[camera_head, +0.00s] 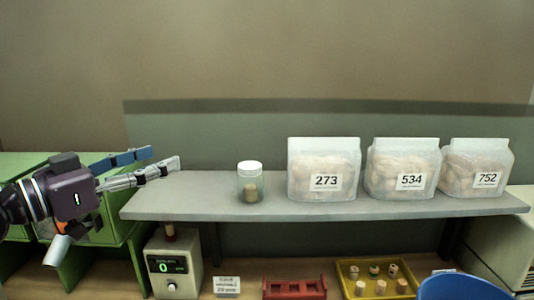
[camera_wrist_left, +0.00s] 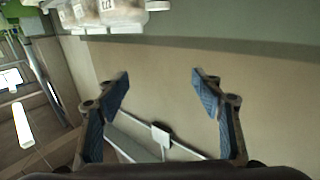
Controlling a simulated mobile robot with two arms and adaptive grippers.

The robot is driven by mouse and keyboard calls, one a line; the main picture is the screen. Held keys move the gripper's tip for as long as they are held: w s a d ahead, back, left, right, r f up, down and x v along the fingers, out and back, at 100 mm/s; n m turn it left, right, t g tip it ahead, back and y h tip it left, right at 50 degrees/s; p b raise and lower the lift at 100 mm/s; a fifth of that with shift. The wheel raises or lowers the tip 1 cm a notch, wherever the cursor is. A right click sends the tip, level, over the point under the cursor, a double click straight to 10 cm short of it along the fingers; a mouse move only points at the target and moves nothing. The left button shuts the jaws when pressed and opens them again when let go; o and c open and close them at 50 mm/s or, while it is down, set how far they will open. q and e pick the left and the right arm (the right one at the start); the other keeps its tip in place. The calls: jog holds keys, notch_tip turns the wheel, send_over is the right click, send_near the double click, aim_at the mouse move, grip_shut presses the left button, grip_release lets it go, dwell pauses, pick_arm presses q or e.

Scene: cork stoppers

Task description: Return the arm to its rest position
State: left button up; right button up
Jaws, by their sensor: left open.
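My left gripper (camera_head: 164,158) reaches in from the left in the head view, in front of the green cabinet and near the left end of the grey shelf (camera_head: 230,205). Its two fingers are spread and point right. In the left wrist view the blue-padded fingers of the left gripper (camera_wrist_left: 160,80) stand wide apart with nothing between them. A clear jar (camera_head: 251,189) with a white lid and a cork-coloured thing inside stands upright on the shelf, right of the gripper and apart from it. My right gripper shows in neither view.
Bags marked 273 (camera_head: 323,160), 534 (camera_head: 402,157) and 752 (camera_head: 478,157) stand on the shelf. Below are a meter showing 0 (camera_head: 175,286), a red rack (camera_head: 294,291) and a yellow tray (camera_head: 347,289) with several stoppers. A green cabinet (camera_head: 90,280) stands left.

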pick_arm(q)
jog(key=s+d+f+n+g+y, duration=0.1)
jog(key=s+f+n+g+y, duration=0.15)
jog(key=f, duration=1.55)
jog(key=s+d+f+n+g+y, duration=0.15)
jog(key=s+f+y, duration=0.25)
jog(key=f, duration=1.3)
jog(key=s+a+f+n+g+y, duration=0.1)
jog(key=s+f+g+y, duration=0.15)
jog(key=s+f, duration=0.8)
jog(key=s+a+f+n+g+y, duration=0.15)
jog(key=s+f+g, duration=0.4)
jog(key=s, duration=0.75)
notch_tip(320, 180, down, 32)
jog(key=s+m+b, duration=0.1)
jog(key=s+b, duration=0.1)
jog(key=b, duration=0.3)
jog(key=s+a+f+b, duration=0.1)
jog(key=s+f+b, duration=0.1)
jog(key=s+f, duration=0.6)
jog(key=s+a+f+g+b, duration=0.1)
jog(key=s+f+b, duration=0.2)
jog(key=s+f, duration=0.5)
notch_tip(320, 180, down, 6)
jog(key=shift+s+a+r, duration=0.15)
jog(key=shift+s+a, duration=0.05)
jog(key=shift+s, duration=0.2)
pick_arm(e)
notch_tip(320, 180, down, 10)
